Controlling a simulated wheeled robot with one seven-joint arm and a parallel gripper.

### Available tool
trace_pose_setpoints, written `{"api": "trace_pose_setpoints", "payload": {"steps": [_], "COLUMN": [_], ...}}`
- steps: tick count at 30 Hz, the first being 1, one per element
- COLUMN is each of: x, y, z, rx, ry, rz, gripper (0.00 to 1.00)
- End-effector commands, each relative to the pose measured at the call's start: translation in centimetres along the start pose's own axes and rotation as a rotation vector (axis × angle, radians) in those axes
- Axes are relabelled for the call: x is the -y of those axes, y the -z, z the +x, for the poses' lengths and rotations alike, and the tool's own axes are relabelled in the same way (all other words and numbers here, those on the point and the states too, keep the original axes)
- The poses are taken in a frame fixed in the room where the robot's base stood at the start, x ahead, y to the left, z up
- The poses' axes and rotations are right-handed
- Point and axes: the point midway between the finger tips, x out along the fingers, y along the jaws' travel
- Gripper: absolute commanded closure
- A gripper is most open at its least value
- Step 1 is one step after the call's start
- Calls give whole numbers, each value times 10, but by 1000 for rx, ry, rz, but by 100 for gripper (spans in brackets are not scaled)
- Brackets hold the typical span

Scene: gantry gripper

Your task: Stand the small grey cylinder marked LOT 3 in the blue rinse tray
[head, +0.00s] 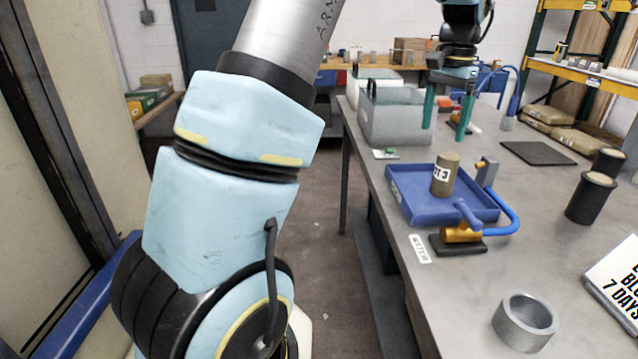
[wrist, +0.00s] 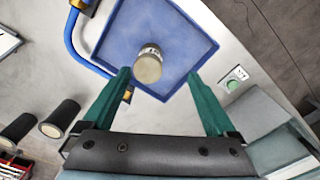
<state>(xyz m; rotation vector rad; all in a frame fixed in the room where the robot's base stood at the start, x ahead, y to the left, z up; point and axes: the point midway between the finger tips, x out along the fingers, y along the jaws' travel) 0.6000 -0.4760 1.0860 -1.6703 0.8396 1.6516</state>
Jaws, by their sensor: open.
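The small grey cylinder (head: 445,175), with a white label reading "OT 3" in part, stands upright in the blue rinse tray (head: 405,206) on the bench. In the wrist view the cylinder (wrist: 148,66) shows from above, inside the tray (wrist: 188,30), apart from the tray walls. My gripper (head: 447,112) is open and empty, above and behind the tray in the head view. In the wrist view the green fingers of my gripper (wrist: 160,85) are spread wide, one on each side below the cylinder, and do not touch it.
A tap with a blue hose (head: 508,212) stands at the tray's right edge. A grey open tank (head: 395,122) is behind the tray. Two black cylinders (head: 588,200), a metal ring (head: 525,320) and a sign (head: 618,283) are to the right. A black mat (head: 538,152) lies farther back.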

Motion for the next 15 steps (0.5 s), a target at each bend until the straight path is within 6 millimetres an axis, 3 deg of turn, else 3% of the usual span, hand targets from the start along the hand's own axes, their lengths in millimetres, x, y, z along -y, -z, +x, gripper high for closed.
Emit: {"api": "trace_pose_setpoints", "payload": {"steps": [3, 7, 12, 15], "x": [40, 77, 90, 85], "y": [-53, -134, -240, -287], "z": [16, 40, 71, 85], "rx": [-15, -46, -85, -102], "ry": [8, 20, 37, 46], "rz": [-145, -349, -601, -713], "gripper": [8, 8, 8, 8]}}
